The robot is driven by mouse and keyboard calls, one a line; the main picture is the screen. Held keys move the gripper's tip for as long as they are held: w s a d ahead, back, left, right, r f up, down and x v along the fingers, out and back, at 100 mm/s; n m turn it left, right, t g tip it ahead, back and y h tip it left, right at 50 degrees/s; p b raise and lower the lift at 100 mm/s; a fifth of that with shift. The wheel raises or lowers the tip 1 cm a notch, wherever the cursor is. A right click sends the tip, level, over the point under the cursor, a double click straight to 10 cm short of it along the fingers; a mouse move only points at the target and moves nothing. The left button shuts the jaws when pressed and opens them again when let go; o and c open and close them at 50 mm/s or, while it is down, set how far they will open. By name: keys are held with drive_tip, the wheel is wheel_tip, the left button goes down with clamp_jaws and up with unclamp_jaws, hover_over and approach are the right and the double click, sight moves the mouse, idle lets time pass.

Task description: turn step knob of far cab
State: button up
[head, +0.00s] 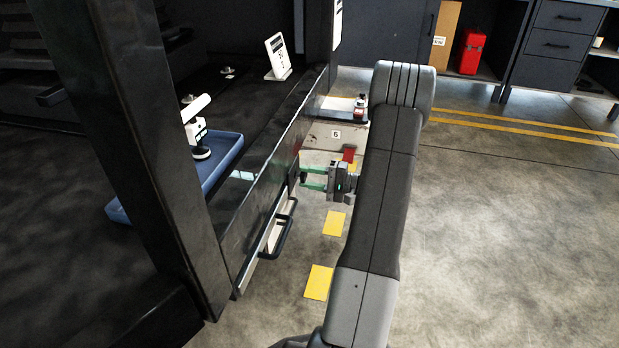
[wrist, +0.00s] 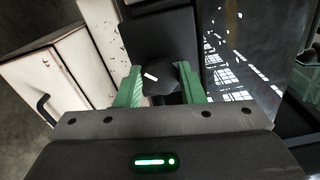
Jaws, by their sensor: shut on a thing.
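The step knob (wrist: 160,90) is a dark, angular knob with a short white mark, on a dark panel (wrist: 160,38) in the wrist view. The white mark is tilted, lower at its right end. My gripper (wrist: 158,82) has its green fingers on either side of the knob and is shut on it. In the head view, my gripper (head: 312,179) reaches left to the side of the dark cab frame (head: 262,190). There the knob is mostly hidden by the fingers.
A black handle (head: 280,232) sticks out from the cab side, nearer than my gripper. A blue tray (head: 225,150) holds a white device inside the cab. Open floor lies to the right.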

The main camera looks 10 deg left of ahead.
drive_tip(key=shift+n, duration=0.6)
drive_tip(key=o, duration=1)
drive_tip(key=d+p, duration=0.1)
drive_tip(key=d, duration=0.3)
drive_tip(key=d+p, duration=0.1)
drive_tip(key=d, duration=0.4)
drive_tip(key=d+p, duration=0.2)
drive_tip(key=d, duration=0.3)
drive_tip(key=shift+s, duration=0.25)
drive_tip(key=a+b, duration=0.1)
drive_tip(key=a, duration=0.3)
drive_tip(key=a+b, duration=0.1)
drive_tip(key=a, duration=0.4)
drive_tip(key=a+b, duration=0.2)
drive_tip(key=a, duration=0.3)
drive_tip(key=shift+w, duration=0.25)
